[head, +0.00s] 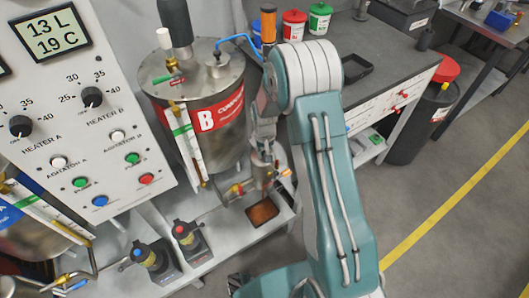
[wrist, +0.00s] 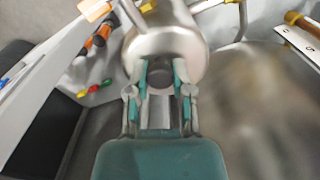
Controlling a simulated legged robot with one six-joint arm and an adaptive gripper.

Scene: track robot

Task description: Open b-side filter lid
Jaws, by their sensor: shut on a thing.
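The b-side filter is a small silver metal cylinder (head: 264,178) below the tank marked B in the head view, partly hidden by my gripper (head: 263,145). In the wrist view the filter lid (wrist: 165,40) is a round, shiny metal top with a dark grey round knob (wrist: 160,76). My gripper (wrist: 161,70) has one finger on each side of the knob and is shut on it. Whether the lid is seated or lifted cannot be told.
Tank B (head: 205,110), with pipes and valves, stands just behind the filter. The control panel (head: 85,100) is on the left. A brown-filled square tray (head: 262,212) lies below the filter. A grey workbench (head: 395,55) with red and green jars is behind my arm.

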